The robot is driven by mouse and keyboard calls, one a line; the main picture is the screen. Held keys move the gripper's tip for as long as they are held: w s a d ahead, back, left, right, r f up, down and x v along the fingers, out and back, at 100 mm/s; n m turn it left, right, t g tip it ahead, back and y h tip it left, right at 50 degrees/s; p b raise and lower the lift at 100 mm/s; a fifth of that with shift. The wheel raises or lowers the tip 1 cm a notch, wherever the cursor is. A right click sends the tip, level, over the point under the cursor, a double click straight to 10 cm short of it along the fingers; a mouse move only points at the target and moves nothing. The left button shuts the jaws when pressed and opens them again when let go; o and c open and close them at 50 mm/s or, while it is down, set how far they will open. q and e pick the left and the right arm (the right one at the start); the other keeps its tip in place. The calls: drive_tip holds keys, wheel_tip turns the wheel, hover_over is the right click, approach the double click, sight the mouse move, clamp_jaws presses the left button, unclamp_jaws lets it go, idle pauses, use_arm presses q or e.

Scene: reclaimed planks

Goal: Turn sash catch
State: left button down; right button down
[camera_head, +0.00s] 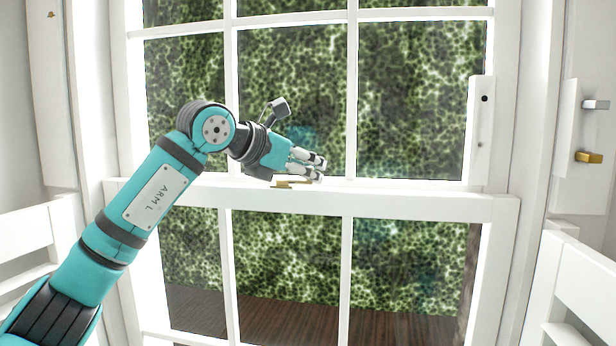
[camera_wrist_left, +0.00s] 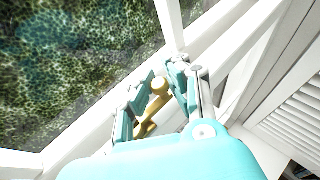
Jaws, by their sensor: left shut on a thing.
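The brass sash catch (camera_head: 284,185) sits on top of the meeting rail at the middle of the white sash window. My left gripper (camera_head: 319,168) reaches in from the left, just above the rail, with its fingers around the catch's lever. In the left wrist view the brass catch (camera_wrist_left: 148,116) shows between the two teal finger pads of the left gripper (camera_wrist_left: 163,82), its rounded knob near the fingertips. The gripper is shut on it. The fingers hide part of the catch in the head view. My right gripper is in neither view.
The meeting rail (camera_head: 420,207) spans the window, with panes above and below. A white upright block (camera_head: 479,135) stands at the rail's right end. Silver and brass fittings (camera_head: 589,157) are on the right frame. White slatted panels flank the window below.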

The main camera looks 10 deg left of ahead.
use_arm(q)
drive_tip(key=c, duration=1.2)
unclamp_jaws()
drive_tip(key=shift+w, duration=0.1)
drive_tip(key=shift+c, duration=0.2)
drive_tip(key=v, duration=1.2)
drive_tip(key=shift+r, duration=0.1)
